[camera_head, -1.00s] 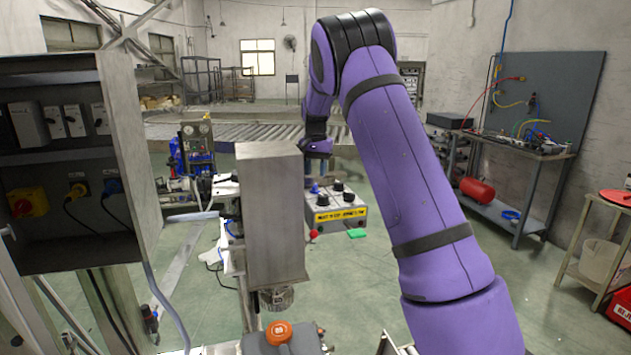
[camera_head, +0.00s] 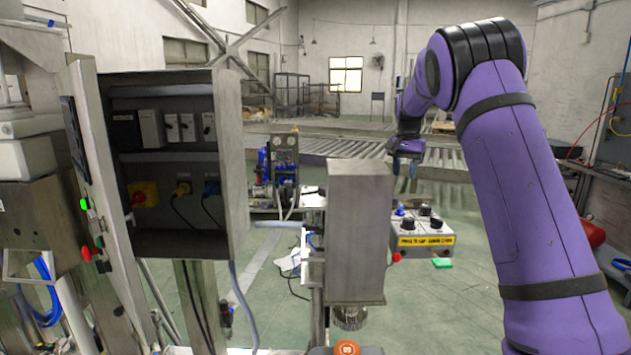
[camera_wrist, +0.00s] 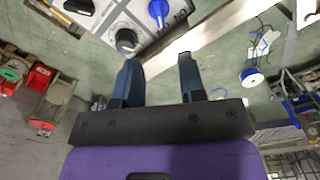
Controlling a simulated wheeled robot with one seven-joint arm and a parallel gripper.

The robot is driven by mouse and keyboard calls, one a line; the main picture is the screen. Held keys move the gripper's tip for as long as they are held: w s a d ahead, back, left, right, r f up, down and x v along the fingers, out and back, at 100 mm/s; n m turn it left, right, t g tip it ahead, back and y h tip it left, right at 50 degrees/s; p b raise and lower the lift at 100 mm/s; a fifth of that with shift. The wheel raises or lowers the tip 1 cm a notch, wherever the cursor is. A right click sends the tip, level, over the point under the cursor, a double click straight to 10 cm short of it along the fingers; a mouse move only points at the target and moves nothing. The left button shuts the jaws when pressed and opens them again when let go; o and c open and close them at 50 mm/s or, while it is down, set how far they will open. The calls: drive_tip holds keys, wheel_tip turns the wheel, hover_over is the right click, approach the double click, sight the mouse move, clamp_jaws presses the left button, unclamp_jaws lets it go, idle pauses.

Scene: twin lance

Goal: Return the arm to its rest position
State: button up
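My purple arm rises on the right of the head view and bends down at the top. My gripper (camera_head: 407,168) hangs at its far end, beyond the grey metal box and above the control box. In the wrist view, my gripper (camera_wrist: 160,72) shows two dark blue fingers with a clear gap and nothing between them. The control box (camera_head: 422,239), with black knobs, a blue knob and a yellow label, stands behind the grey metal box. Part of the control box (camera_wrist: 148,18) also shows near the fingertips in the wrist view; I cannot tell the distance.
An open electrical cabinet (camera_head: 232,165) stands at left, beside a panel with lit buttons. A grey metal box (camera_head: 360,235) stands in the middle, close to my arm. An orange button (camera_head: 347,348) is at the bottom edge.

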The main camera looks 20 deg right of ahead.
drive_tip(key=s+a+r+n+t, duration=0.1)
drive_tip(key=s+a+r, duration=0.3)
drive_tip(key=s, duration=0.3)
drive_tip(key=s+a+r+n+t, duration=0.1)
drive_tip(key=s+a+r+n, duration=0.2)
drive_tip(key=s, duration=0.5)
drive_tip(key=s+a+r+t, duration=0.1)
drive_tip(key=s+a+r, duration=0.3)
drive_tip(key=s, duration=0.3)
drive_tip(key=s+a+f+n, duration=0.1)
drive_tip(key=s+a+f, duration=0.1)
drive_tip(key=s, duration=0.5)
drive_tip(key=s+a+f+n+t, duration=0.1)
drive_tip(key=s+a+f+n, duration=0.1)
drive_tip(key=s, duration=0.6)
drive_tip(key=s+a+f+n+t, duration=0.1)
drive_tip(key=s+a, duration=0.3)
drive_tip(key=s, duration=0.4)
drive_tip(key=shift+s+f+n, duration=0.25)
drive_tip(key=shift+f+n, duration=0.2)
drive_tip(key=shift+n, duration=0.25)
